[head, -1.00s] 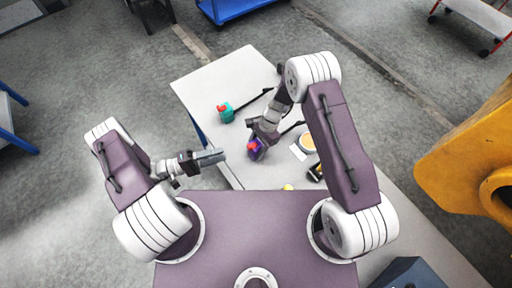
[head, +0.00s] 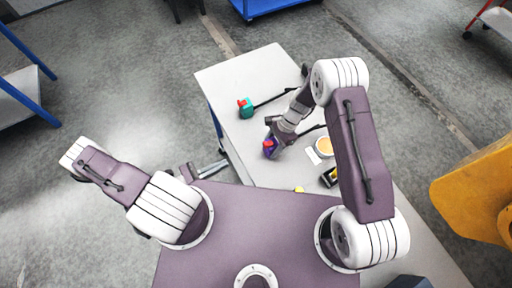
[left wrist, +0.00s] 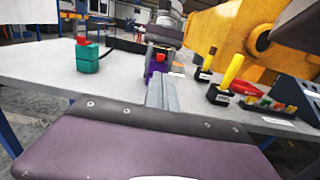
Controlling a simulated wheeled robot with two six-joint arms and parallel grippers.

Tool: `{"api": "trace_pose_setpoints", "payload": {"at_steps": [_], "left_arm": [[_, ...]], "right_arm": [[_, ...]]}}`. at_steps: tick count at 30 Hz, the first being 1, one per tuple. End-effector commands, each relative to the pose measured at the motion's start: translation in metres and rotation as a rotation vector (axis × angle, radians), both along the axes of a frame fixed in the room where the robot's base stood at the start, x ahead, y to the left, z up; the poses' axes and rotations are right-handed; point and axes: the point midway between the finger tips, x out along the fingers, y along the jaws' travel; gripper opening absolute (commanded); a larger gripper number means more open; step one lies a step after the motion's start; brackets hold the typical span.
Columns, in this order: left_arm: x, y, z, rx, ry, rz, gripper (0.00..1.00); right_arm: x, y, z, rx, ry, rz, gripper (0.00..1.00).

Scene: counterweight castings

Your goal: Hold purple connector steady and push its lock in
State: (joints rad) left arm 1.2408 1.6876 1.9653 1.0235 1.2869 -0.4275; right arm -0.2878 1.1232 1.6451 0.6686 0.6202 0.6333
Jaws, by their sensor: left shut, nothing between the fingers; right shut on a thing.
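The purple connector (head: 269,151) stands on the near left part of the grey table, with a red lock (head: 268,142) on its top. My right gripper (head: 272,133) is shut on the connector. In the left wrist view the purple connector (left wrist: 152,68) and its red lock (left wrist: 160,58) show beyond my left fingers; how far in the lock sits cannot be told. My left gripper (head: 222,164) is shut and empty, left of the connector and apart from it, near my base's front edge. Its fingers also show in the left wrist view (left wrist: 162,93).
A teal connector (head: 245,109) with a red top and black cable stands farther back on the table (head: 225,75). A large yellow machine (head: 475,195) stands at right.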

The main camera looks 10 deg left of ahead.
Motion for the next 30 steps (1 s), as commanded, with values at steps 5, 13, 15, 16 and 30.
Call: {"api": "trace_pose_setpoints", "payload": {"at_steps": [5,13,15,16,30], "left_arm": [[0.0,0.0,0.0,0.001,-0.002,-0.001,0.0],[0.015,-0.024,0.0,-0.001,0.0,-0.012,0.0],[0.024,-0.037,0.0,-0.002,-0.001,-0.013,0.0],[0.028,-0.042,0.0,-0.001,0.0,-0.013,0.0],[0.075,-0.105,0.0,0.002,-0.003,-0.008,0.0]], "right_arm": [[0.0,0.0,0.0,0.0,0.0,0.0,0.0],[0.0,0.0,0.0,0.0,0.0,0.0,0.0],[0.0,0.0,0.0,0.0,0.0,0.0,0.0],[0.0,0.0,0.0,0.0,0.0,0.0,0.0],[0.0,0.0,0.0,0.0,0.0,0.0,0.0]]}}
